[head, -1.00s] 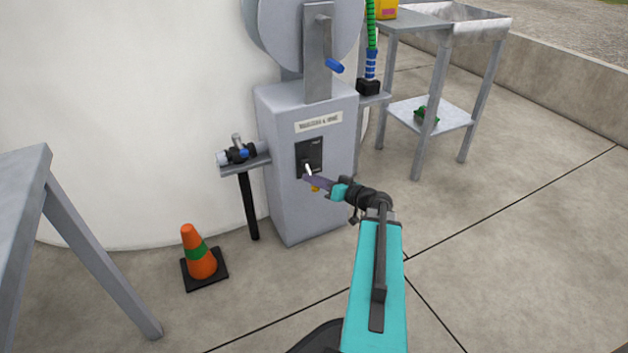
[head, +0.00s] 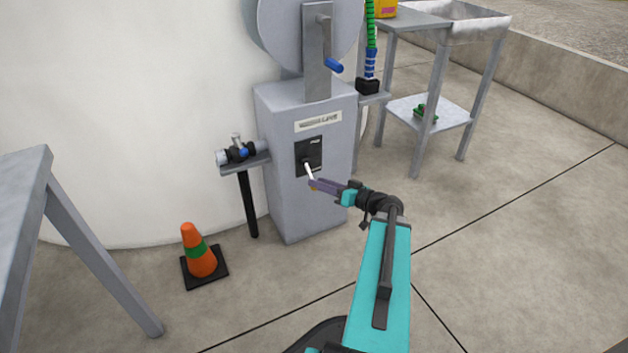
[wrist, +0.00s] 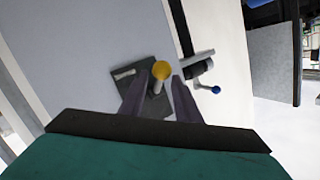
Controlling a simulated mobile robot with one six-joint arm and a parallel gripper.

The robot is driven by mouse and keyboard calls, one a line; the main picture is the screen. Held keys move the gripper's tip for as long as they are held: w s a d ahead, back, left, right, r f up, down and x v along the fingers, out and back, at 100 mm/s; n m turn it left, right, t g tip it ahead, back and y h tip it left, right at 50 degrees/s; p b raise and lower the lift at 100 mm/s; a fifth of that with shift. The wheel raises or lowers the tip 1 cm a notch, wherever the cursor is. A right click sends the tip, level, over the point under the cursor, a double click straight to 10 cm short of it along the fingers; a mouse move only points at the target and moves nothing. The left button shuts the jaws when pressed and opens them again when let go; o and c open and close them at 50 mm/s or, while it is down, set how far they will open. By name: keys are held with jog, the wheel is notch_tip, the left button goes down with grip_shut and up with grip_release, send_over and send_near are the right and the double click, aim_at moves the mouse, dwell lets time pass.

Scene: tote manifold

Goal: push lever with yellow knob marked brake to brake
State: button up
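The lever is a pale rod (head: 309,172) that sticks out of a dark plate (head: 314,150) on the front of the grey cabinet. Its yellow knob (wrist: 161,70) shows clearly in the wrist view and is mostly hidden by my gripper in the head view. My gripper (head: 314,184) is at the lever's outer end. In the wrist view, my gripper's two fingers (wrist: 156,85) stand apart with the knob at the gap between their tips. I cannot tell whether either finger touches it. The plate's lettering is too small to read.
The grey cabinet (head: 283,182) carries a crank with a blue handle (head: 333,65) above. A small valve shelf (head: 258,161) stands left of it, and a traffic cone (head: 200,255) on the floor. A metal table (head: 28,180) is at the left; a stand (head: 450,112) is at the right.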

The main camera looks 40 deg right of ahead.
jog(key=p+v, duration=0.2)
jog(key=v, duration=0.7)
jog(key=shift+s, duration=0.25)
jog(key=shift+a, duration=0.1)
